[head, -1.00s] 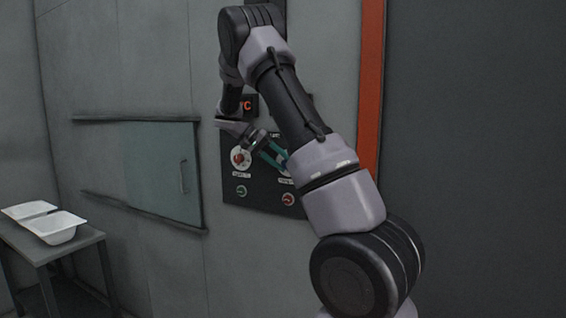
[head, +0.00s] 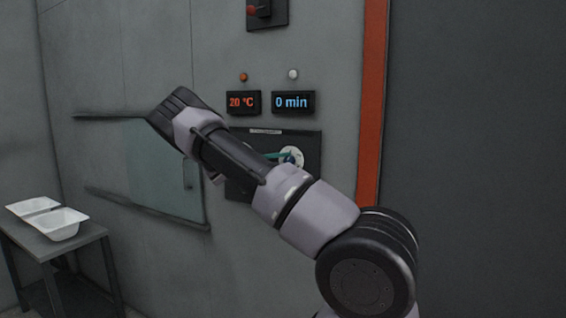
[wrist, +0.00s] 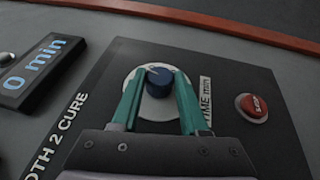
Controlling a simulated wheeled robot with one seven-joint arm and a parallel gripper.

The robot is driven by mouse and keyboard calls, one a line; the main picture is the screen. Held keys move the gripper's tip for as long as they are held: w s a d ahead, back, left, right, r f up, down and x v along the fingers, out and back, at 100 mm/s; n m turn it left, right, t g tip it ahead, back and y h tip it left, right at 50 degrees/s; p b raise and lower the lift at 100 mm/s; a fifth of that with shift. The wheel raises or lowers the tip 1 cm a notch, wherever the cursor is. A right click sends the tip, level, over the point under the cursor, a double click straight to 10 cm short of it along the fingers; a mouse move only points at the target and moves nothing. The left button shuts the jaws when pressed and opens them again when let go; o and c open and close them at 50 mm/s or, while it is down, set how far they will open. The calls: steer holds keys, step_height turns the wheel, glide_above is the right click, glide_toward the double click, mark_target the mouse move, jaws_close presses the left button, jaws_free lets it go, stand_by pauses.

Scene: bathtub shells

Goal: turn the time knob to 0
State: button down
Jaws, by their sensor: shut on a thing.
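A red stop button (wrist: 252,107) sits near the knob. The other display (head: 243,102) reads "20 °C". A dark switch box (head: 266,12) is above. White shells stand on a table (head: 60,250) at left.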

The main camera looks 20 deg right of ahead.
steer(key=shift+f+n+g+h, duration=0.15)
steer(key=shift+n+h, duration=0.25)
steer(key=shift+h, duration=0.3)
steer(key=shift+f+n+g+h, duration=0.15)
steer(key=shift+n+h, duration=0.25)
steer(key=shift+h, duration=0.3)
steer(key=shift+c, duration=2.1)
jaws_free()
steer(key=v, duration=1)
steer(key=shift+a+f, duration=0.25)
steer(key=shift+w, duration=0.15)
